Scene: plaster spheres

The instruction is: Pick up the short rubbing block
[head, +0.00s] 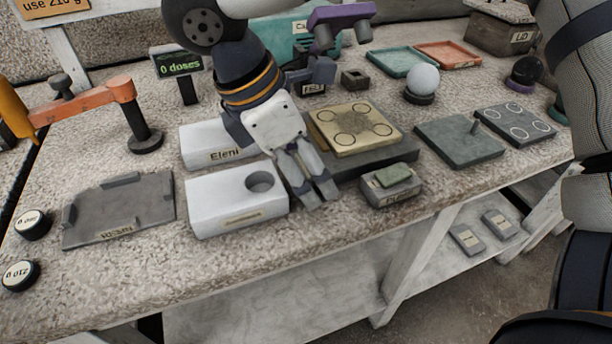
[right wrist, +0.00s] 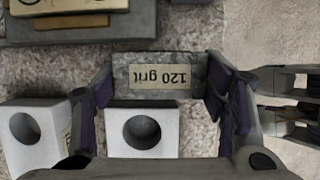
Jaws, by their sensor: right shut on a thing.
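My right gripper (head: 318,200) reaches down from the top of the head view, beside the white block with a round hole (head: 215,204). In the right wrist view, the same gripper (right wrist: 160,85) is shut on a short grey block (right wrist: 193,68) with a tan label reading "120 grit", upside down there. The fingers have purple pads, one at each end of the block. In the head view the fingers hide most of what is between them. I cannot tell whether the block is clear of the table.
A gold plate with rings (head: 352,128) lies on a dark slab behind the gripper. A grey block with a greenish piece on top (head: 392,189) stands to the right. A white block labelled "Eleni" (head: 205,150) is behind.

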